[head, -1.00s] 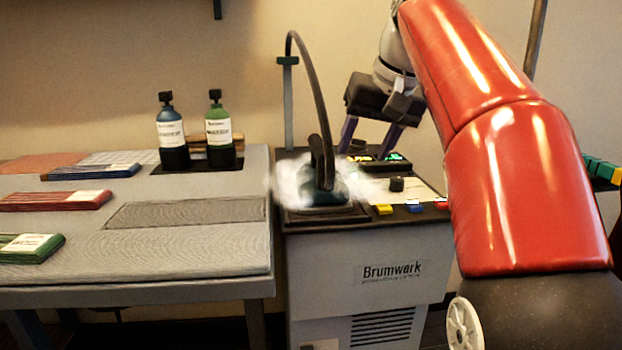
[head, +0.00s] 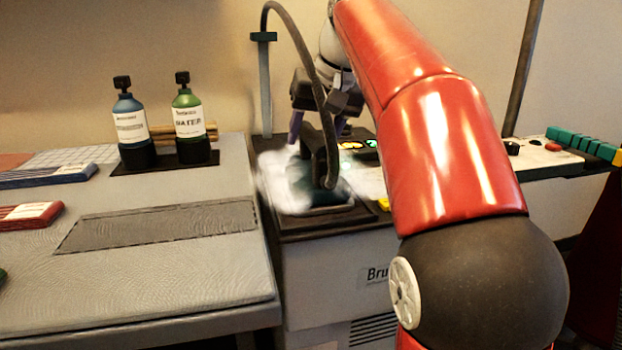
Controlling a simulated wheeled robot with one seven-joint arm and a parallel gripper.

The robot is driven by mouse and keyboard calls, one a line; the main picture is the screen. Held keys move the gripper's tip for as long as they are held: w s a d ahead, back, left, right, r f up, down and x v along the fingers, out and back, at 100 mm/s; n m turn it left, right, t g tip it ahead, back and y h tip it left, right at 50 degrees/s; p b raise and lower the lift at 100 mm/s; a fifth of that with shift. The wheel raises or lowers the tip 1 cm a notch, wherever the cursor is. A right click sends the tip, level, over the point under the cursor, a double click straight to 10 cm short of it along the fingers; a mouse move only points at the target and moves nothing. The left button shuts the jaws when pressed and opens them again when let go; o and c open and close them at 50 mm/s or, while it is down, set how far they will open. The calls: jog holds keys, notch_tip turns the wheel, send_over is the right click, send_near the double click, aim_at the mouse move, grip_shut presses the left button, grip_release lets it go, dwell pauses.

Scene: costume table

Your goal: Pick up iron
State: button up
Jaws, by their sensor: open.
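The iron (head: 318,178) stands on a dark rest on top of the steam station, with white steam around it. A dark hose arches up from it to a post at the back left of the station. My gripper (head: 318,132) is open, just behind and above the iron. Its purple fingers point down, one on each side of the iron's handle in the picture. The hose and handle partly hide the fingers, so I cannot tell whether they touch the iron.
The grey ironing table (head: 100,290) is at the left. A blue bottle (head: 131,126) and a green bottle (head: 188,120) stand on a dark mat there. Folded cloths lie at the far left. Lit controls (head: 355,145) are behind the iron. Teal blocks (head: 585,144) sit at the right.

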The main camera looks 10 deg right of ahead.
jog(key=x, duration=0.3)
jog(key=shift+f, duration=0.25)
grip_shut()
jog(key=shift+r, duration=0.1)
dwell(1.1)
